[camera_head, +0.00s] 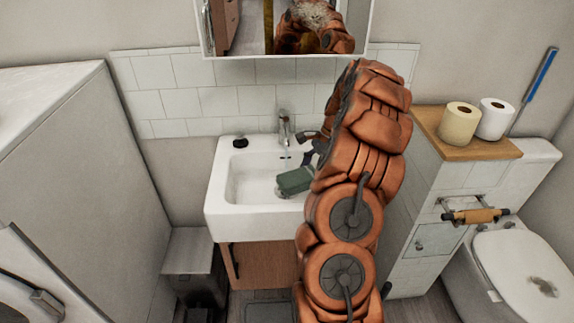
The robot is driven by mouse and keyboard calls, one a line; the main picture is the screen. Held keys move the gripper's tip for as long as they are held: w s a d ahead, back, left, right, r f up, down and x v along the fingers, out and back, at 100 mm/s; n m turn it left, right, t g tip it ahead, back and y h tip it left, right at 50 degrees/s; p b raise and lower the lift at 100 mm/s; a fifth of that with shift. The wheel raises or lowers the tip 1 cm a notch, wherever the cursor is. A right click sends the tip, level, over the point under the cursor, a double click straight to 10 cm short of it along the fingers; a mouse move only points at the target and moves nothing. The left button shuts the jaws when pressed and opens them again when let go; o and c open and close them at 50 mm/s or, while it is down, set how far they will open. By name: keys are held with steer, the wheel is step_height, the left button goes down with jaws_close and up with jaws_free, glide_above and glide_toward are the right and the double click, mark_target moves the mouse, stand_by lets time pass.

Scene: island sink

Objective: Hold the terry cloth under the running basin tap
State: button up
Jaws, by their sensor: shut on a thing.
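The terry cloth (295,180) is a dark green folded piece over the right part of the white basin (214,192). My gripper (308,167) is partly hidden behind my orange arm and is shut on the cloth. The chrome basin tap (284,130) stands at the back of the basin, behind and slightly left of the cloth. A faint pale streak shows below its spout; I cannot tell clearly whether it is running water. The cloth appears in front of the spout, not clearly under it. Its right end is hidden by my arm.
A small dark object (240,142) sits on the basin's back left corner. A mirror (290,30) hangs above. At right are a wooden-topped ledge (455,146) with two paper rolls and a toilet (515,275). A grey bin (193,262) stands lower left. The basin's left side is clear.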

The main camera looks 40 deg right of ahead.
mark_target(282, 184)
steer(key=s+a+r, duration=0.1)
steer(key=s+r, duration=0.3)
steer(key=s, duration=0.1)
stand_by(0.8)
steer(key=shift+w, duration=0.1)
stand_by(0.4)
steer(key=w+a+n, duration=0.2)
steer(key=w+a+n+g, duration=0.1)
steer(key=w+a+n, duration=0.1)
steer(key=a, duration=0.1)
steer(key=w+a+n+g+p, duration=0.1)
steer(key=w+a+n, duration=0.1)
steer(key=w+a, duration=0.1)
steer(key=shift+a, duration=0.1)
steer(key=w+a+n+g+h+p, duration=0.1)
steer(key=w+a+n, duration=0.3)
steer(key=a, duration=0.9)
steer(key=w+a+n+g+h+p, duration=0.1)
steer(key=w+a+n+g+h, duration=0.1)
steer(key=a+n, duration=0.9)
steer(key=shift+w+a+f+g+h, duration=0.35)
steer(key=shift+w+a+h, duration=0.35)
steer(key=shift+w+a, duration=0.5)
